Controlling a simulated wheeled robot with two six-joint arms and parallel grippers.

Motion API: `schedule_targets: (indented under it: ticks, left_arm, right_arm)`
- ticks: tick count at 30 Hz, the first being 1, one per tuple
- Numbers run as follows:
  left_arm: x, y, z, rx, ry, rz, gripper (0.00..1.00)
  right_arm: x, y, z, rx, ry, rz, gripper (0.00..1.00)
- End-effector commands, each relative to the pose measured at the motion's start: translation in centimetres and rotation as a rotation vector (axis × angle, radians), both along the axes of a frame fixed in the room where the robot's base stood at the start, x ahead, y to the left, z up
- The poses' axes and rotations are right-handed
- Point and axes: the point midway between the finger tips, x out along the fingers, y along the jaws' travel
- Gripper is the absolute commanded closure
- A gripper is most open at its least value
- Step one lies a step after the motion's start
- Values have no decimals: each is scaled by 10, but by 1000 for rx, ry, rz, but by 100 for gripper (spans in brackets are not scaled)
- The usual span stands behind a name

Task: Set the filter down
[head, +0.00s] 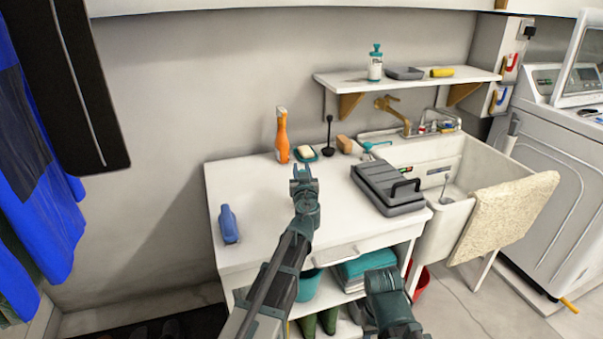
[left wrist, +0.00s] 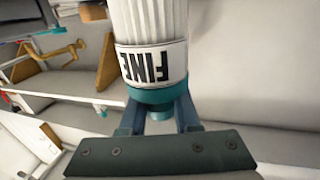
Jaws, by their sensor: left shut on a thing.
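The filter (left wrist: 154,25) is a white pleated cylinder with a "FINE" label and a teal end cap. In the left wrist view it is held by that cap between the two fingers of my left gripper (left wrist: 160,112), which is shut on it.
A sink (head: 447,205) and washer (head: 550,150) stand right. A wall shelf (head: 407,80) is behind. The worktop's left-centre has free room.

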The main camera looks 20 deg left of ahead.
Motion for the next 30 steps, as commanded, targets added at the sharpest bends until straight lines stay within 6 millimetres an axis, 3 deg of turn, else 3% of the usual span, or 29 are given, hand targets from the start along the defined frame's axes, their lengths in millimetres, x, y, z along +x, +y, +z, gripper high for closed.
schedule_targets:
  ticks: [5, 6, 11, 24, 30]
  left_arm:
    - [0, 0, -4, 0, 0, 0, 100]
    - [0, 0, -4, 0, 0, 0, 68]
    - [0, 0, -3, 0, 0, 0, 39]
    - [0, 0, 2, 0, 0, 0, 39]
    - [-25, -8, 0, 0, 0, -1, 39]
  right_arm:
    - [0, 0, -4, 0, 0, 0, 50]
    - [0, 0, -4, 0, 0, 0, 50]
    - [0, 0, -3, 0, 0, 0, 50]
    - [0, 0, 2, 0, 0, 0, 50]
    - [0, 0, 1, 0, 0, 0, 50]
